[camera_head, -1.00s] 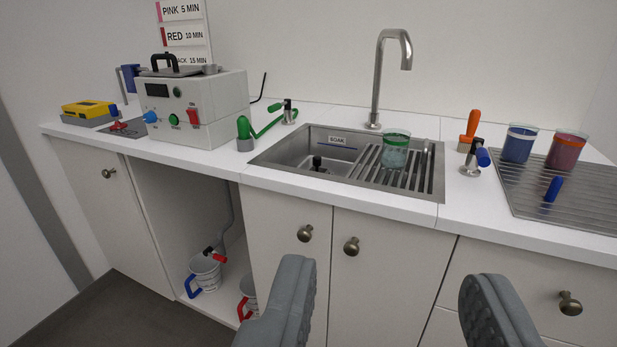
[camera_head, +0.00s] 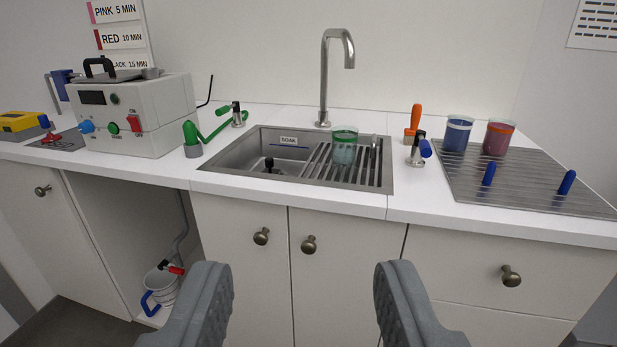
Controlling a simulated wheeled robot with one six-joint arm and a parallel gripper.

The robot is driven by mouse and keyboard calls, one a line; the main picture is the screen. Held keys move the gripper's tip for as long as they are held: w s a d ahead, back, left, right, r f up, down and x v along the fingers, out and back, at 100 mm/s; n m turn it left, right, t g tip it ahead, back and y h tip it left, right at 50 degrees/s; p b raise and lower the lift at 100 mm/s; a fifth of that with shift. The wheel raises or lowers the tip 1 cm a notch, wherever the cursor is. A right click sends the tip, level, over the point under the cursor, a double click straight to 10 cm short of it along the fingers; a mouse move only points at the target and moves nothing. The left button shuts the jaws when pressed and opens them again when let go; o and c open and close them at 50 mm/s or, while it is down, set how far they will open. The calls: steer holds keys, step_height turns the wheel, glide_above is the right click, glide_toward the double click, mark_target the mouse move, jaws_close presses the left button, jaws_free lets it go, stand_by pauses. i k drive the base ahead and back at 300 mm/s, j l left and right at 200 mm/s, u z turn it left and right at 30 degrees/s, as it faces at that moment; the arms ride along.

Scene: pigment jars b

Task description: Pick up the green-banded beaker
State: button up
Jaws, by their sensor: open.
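The green-banded beaker (camera_head: 344,148) is clear glass with a green band near its rim. It stands upright on the slatted rack (camera_head: 350,172) in the right part of the sink (camera_head: 222,160). My gripper (camera_head: 299,275) shows at the bottom of the view, its two grey fingers wide apart and empty. It is in front of the cabinet doors, nearer to me and lower in the picture than the beaker, and does not touch it.
The faucet (camera_head: 323,75) rises behind the sink. A blue-handled valve (camera_head: 418,150) and an orange-handled brush (camera_head: 415,120) stand right of it. Blue (camera_head: 456,135) and red (camera_head: 497,139) beakers stand on a ribbed drainboard (camera_head: 525,185). A white machine (camera_head: 140,110) is at left.

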mark_target(344, 138)
steer(key=i+j, duration=0.8)
steer(key=j, duration=0.25)
steer(key=i+j, duration=0.4)
steer(key=j+z, duration=0.05)
steer(key=j, duration=0.05)
